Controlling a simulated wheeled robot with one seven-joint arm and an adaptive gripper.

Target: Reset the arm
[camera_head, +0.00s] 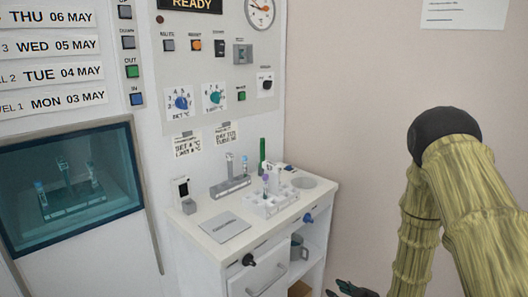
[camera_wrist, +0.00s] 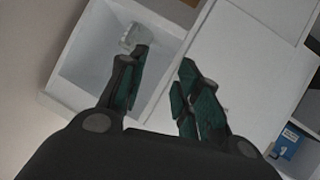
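My gripper (camera_head: 350,289) shows at the bottom edge of the head view, right of the white cabinet, with my arm folded above it. In the wrist view my gripper (camera_wrist: 166,57) has its two dark green fingers apart, with nothing between them. The fingers point toward the white cabinet's open compartment (camera_wrist: 88,72), where a small pale object (camera_wrist: 132,38) sits near the left fingertip. I cannot tell whether they touch. My arm stands clear of the countertop.
The white countertop (camera_head: 312,201) holds a tube rack (camera_head: 270,203), a grey stand (camera_head: 230,186) and a grey plate (camera_head: 224,227). A mug (camera_head: 298,246) stands on the shelf below. A glass window (camera_head: 68,187) is at left.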

